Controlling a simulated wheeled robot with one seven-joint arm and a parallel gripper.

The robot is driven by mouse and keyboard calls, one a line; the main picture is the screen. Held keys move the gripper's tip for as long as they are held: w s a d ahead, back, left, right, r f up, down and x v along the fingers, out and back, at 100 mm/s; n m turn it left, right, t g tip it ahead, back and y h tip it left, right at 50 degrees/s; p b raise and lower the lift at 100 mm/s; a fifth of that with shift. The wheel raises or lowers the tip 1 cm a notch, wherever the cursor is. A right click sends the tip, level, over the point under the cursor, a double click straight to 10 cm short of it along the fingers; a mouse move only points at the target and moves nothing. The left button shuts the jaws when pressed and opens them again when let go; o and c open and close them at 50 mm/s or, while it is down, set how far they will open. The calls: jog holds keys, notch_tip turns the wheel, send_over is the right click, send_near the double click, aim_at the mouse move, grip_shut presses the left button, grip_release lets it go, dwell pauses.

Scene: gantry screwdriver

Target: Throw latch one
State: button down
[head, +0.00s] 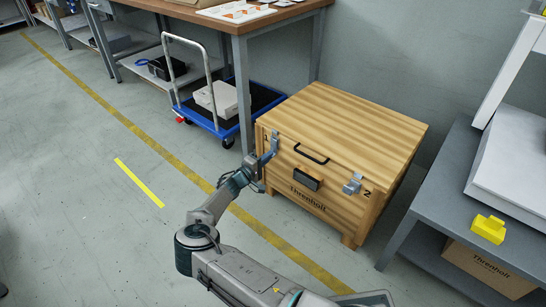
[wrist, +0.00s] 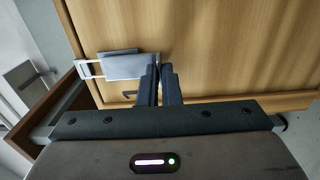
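A wooden chest (head: 310,195) stands on the floor with a metal latch by a "1" at its left and another by a "2" at its right. Latch one (head: 272,143) is a grey metal fitting on the front, left of the black handle. In the wrist view latch one (wrist: 122,66) is a pale plate with a slotted frame at its left. My gripper (wrist: 160,68) has its two dark fingers close together, with the tips over the plate's right edge. Whether they grip a part of it I cannot tell. In the head view my gripper (head: 264,160) is at the latch's lower end.
Latch two (head: 352,183) is on the chest's right front. A blue cart (head: 262,100) with a pale box stands behind left, beside a workbench (head: 240,28). A grey shelf (head: 445,205) with a yellow object stands at right. Open floor lies at left.

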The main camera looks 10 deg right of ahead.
jog(key=shift+d, duration=0.25)
jog(key=c, duration=1.6)
grip_release()
jog(key=shift+d, duration=0.15)
jog(key=shift+a, duration=0.35)
jog(key=shift+p+v, duration=2.45)
jog(key=shift+v, duration=4.35)
